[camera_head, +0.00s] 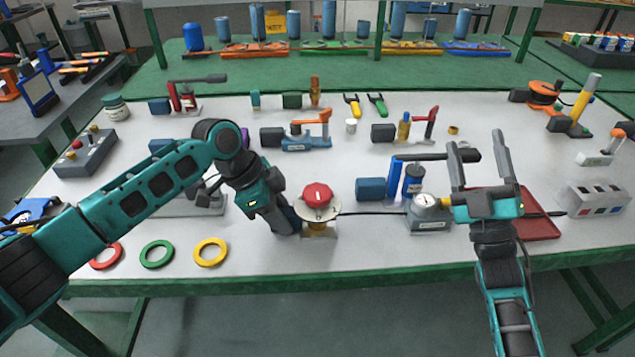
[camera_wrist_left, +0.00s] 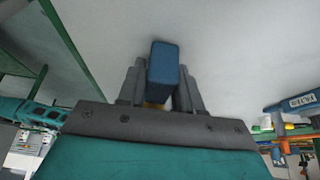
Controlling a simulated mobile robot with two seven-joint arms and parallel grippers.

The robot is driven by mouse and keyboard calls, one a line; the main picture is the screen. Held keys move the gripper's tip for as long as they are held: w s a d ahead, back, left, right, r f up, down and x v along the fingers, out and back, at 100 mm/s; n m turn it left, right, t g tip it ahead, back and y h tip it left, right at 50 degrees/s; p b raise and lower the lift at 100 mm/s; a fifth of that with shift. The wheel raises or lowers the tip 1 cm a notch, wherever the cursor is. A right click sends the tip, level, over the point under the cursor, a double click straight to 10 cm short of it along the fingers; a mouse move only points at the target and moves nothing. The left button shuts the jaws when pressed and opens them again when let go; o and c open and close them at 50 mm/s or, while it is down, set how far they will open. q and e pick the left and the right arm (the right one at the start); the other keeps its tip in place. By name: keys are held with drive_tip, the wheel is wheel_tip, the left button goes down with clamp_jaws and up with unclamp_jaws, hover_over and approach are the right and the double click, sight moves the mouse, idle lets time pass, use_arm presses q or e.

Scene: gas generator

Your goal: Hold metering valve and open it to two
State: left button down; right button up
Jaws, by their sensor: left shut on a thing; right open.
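The valve with a round red knob (camera_head: 318,195) stands on a tan base near the front middle of the table; I take it as the metering valve. My left gripper (camera_head: 293,222) is just left of it, shut on a blue block-like handle. In the left wrist view this blue handle (camera_wrist_left: 165,68) sits between the two dark fingers. Its join to the valve is hidden by the gripper. My right gripper (camera_head: 475,148) is open, fingers pointing away, right of a grey gauge box (camera_head: 428,220). It is well apart from the red knob.
A black hose runs from the valve to the gauge box. A blue-handled tool (camera_head: 371,189) stands between them, farther back. A red tray (camera_head: 538,225) lies by my right gripper. Red, green and yellow rings (camera_head: 210,252) lie at front left. The table's green front edge (camera_head: 330,284) is close.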

drive_tip(key=a+r+n+g+y, duration=0.6)
drive_tip(key=a+n+g+y, duration=0.2)
drive_tip(key=a+n+y, duration=0.25)
drive_tip(key=a+r+n+g+y, duration=0.6)
drive_tip(key=a+n+g+y, duration=0.35)
drive_tip(key=y, duration=0.25)
drive_tip(key=s+a+n+g+h, duration=0.3)
drive_tip(key=a+n+g+h, duration=0.15)
drive_tip(key=a+g, duration=0.35)
drive_tip(key=s+a+n+g+h, duration=0.35)
drive_tip(key=a+n+g, duration=0.25)
drive_tip(key=a+g, duration=0.25)
drive_tip(key=m+t+h, duration=0.5)
drive_tip(key=t+h, duration=0.3)
drive_tip(key=h, duration=1)
hover_over(318, 191)
wheel_tip(318, 191, down, 8)
wheel_tip(318, 191, down, 12)
drive_tip(key=shift+r, duration=0.2)
